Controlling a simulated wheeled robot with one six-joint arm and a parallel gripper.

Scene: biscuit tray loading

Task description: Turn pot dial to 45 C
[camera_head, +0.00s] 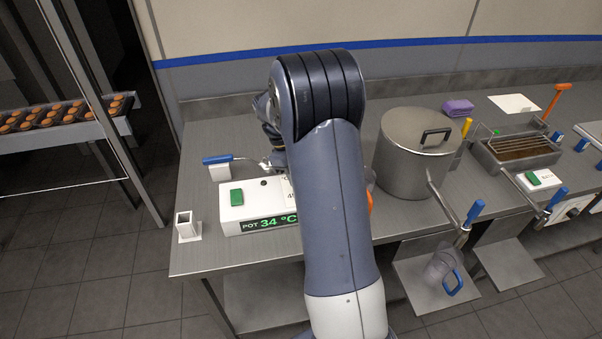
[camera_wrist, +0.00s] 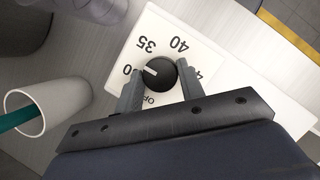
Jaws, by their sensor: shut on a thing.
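The white control box (camera_head: 290,191) stands on the steel counter, and its display (camera_head: 269,223) reads "POT 34 °C". In the wrist view, the black dial (camera_wrist: 163,81) sits on the white numbered face (camera_wrist: 146,32), with 35 and 40 readable and other marks partly covered. The dial's white pointer (camera_wrist: 150,71) aims left, between the partly hidden mark and 35. My gripper (camera_wrist: 158,72) is shut on the dial, with one finger on each side. In the head view my arm hides the dial and the fingers.
A lidded steel pot (camera_head: 409,165) stands right of my arm. A blue-handled tool (camera_head: 217,159) lies behind the box, and a small white holder (camera_head: 187,229) stands left of it. A white cup (camera_wrist: 62,97) with a teal item is close by in the wrist view.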

